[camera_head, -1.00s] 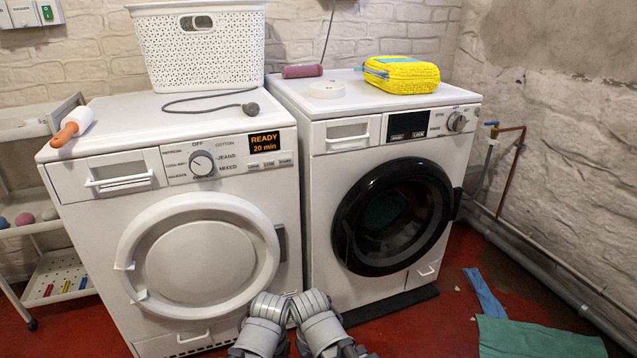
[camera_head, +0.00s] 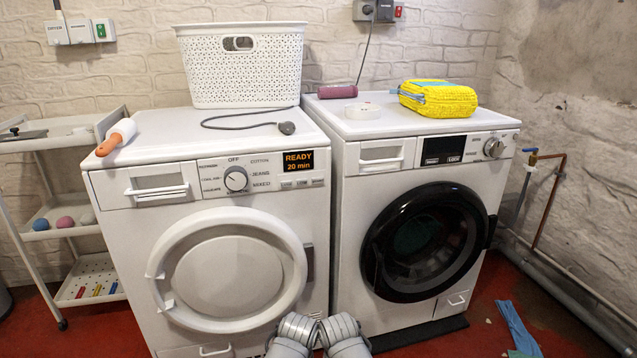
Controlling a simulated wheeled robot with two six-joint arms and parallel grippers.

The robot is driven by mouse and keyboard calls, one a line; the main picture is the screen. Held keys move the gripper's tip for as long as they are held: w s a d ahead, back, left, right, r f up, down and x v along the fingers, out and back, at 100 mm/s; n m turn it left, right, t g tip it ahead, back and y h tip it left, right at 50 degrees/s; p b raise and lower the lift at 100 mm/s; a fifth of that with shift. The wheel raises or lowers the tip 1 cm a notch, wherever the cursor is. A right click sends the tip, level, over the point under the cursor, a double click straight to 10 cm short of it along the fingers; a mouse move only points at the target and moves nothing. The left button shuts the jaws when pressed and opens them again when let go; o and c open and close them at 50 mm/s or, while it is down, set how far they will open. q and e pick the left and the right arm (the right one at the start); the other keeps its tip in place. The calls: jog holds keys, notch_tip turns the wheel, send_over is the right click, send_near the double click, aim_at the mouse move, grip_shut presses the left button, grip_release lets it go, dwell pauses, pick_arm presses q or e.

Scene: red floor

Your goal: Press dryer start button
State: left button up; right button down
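The dryer (camera_head: 115,222) is the white machine on the left, with a round white door that is shut. Its display (camera_head: 298,161) reads READY 20 min in orange. A dial (camera_head: 236,179) sits left of the display, among printed programme names. A row of small buttons (camera_head: 301,184) lies just below the display; their labels are too small to read surely. Grey rounded links of my two arms show at the bottom centre, in front of the machines. No gripper fingers are in view, and nothing touches the control panel.
A washing machine (camera_head: 348,250) with a black door stands close on the right. A white basket (camera_head: 240,75), a cable with a dark end (camera_head: 287,128) and an orange-handled roller (camera_head: 117,137) lie on the dryer. A yellow bag (camera_head: 438,98) lies on the washer. A trolley (camera_head: 60,238) stands left.

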pick_arm(q)
grip_shut()
dwell(0.4)
dwell(0.9)
